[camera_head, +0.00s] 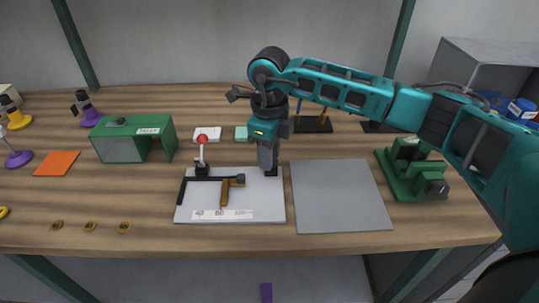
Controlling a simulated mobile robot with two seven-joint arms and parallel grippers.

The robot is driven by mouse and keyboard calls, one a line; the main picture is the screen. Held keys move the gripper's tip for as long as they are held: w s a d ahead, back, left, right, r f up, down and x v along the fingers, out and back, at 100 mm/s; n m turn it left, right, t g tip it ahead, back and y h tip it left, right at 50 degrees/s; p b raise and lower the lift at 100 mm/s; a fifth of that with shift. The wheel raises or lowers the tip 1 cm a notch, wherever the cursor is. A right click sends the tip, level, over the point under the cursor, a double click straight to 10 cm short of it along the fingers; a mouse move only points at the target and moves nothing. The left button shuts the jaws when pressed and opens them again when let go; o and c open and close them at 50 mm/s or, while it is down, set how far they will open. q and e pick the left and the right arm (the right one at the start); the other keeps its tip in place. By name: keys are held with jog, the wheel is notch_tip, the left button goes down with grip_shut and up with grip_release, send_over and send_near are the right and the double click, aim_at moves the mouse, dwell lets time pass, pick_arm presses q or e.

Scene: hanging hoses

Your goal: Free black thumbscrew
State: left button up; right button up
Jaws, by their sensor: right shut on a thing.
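My right gripper (268,171) reaches down from the right and points at the upper right corner of a white board (262,201). Its fingers are shut on a small black piece (272,172), which they largely hide. I cannot tell whether this piece is the black thumbscrew. On the board lie a bent black bar (208,180), a dark round knob (240,179) at its right end and a brown strip (225,192) below it. A red-tipped upright lever (202,148) stands at the board's upper left. My left gripper is not in view.
A grey mat (338,197) lies bare right of the board. A green vise-like block (408,172) stands further right. A green box-shaped stand (132,138) and an orange square (57,163) are on the left. Small brass rings (90,226) lie near the front edge.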

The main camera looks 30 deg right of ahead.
jog(key=shift+n, duration=0.9)
jog(key=shift+b, duration=0.3)
jog(key=o, duration=0.8)
jog(key=shift+c, duration=0.2)
jog(key=o, duration=0.3)
notch_tip(320, 180, up, 13)
jog(key=shift+p, duration=0.45)
